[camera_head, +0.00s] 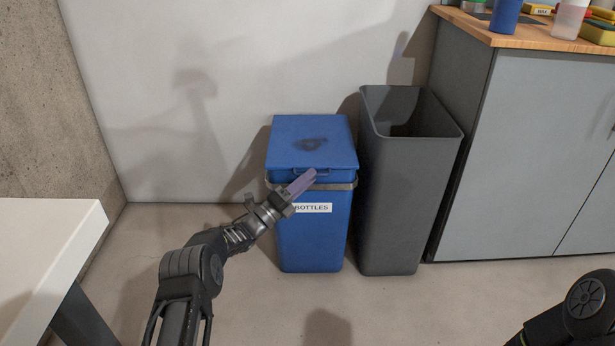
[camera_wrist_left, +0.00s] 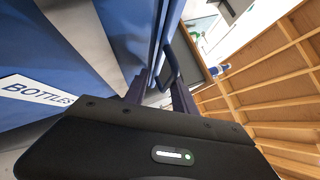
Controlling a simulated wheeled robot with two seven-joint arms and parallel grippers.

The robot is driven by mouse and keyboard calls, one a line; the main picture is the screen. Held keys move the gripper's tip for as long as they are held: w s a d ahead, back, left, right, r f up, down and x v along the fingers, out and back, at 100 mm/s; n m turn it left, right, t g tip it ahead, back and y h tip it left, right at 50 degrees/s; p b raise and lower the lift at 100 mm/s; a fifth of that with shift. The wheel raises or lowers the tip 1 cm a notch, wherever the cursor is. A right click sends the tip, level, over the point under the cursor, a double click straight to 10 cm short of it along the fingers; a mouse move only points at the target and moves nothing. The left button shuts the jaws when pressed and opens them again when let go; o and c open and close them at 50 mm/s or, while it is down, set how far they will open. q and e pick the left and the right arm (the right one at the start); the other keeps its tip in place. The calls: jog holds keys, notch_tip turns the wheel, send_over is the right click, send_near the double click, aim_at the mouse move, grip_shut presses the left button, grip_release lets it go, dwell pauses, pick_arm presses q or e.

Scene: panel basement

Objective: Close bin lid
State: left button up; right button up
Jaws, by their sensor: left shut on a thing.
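The blue bin (camera_head: 313,240) with a white BOTTLES label stands on the floor against the wall. Its blue lid (camera_head: 290,145) lies over the top, flat or nearly so; I cannot tell whether a small gap is left under it. My left gripper (camera_head: 312,173) reaches the lid's front edge from the front left. It is shut on the lid's handle (camera_head: 323,173). In the left wrist view the dark handle (camera_wrist_left: 170,58) runs down between the fingers, and the bin's label (camera_wrist_left: 38,91) shows at the left. My right gripper is out of view.
A taller, open grey bin (camera_head: 395,200) stands close to the right of the blue one. A grey cabinet (camera_head: 525,150) with a wooden top is further right. A white table (camera_head: 50,245) is at the left. The floor in front is clear.

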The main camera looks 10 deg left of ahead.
pick_arm(q)
jog(key=shift+f, duration=0.4)
jog(key=shift+s+a, duration=0.1)
jog(key=shift+s, duration=0.05)
jog(key=p+v, duration=0.2)
jog(key=v, duration=0.5)
jog(key=shift+s+r, duration=0.2)
jog(key=shift+s, duration=0.05)
jog(key=shift+a, duration=0.1)
